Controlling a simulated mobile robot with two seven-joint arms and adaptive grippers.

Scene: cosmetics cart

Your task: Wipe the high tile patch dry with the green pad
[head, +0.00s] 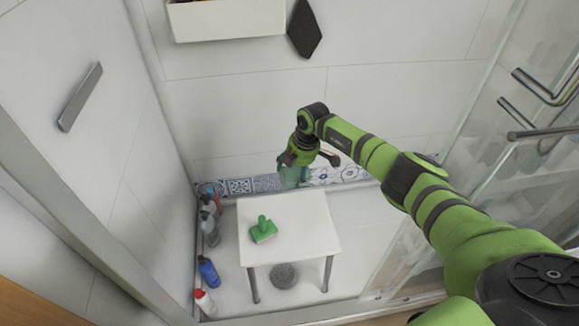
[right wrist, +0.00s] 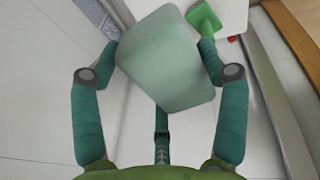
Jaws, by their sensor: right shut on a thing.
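The green pad with its upright handle (head: 263,230) sits on the white stool (head: 310,222); part of it also shows at the top of the right wrist view (right wrist: 203,18). My right gripper (head: 293,176) is beyond the stool, in front of the back wall. It is shut on a pale grey-green block (right wrist: 170,80), whose two sides lie between the teal fingers. In the head view the block is hard to make out. The green pad is apart from this gripper. I cannot tell which wall area is the high tile patch. My left gripper is out of view.
Several bottles, among them a blue one (head: 208,271) and a white one with a red cap (head: 204,302), stand along the left wall. A round drain (head: 284,275) is under the stool. A white shelf (head: 228,20) hangs high; glass panels with handles (head: 540,88) stand right.

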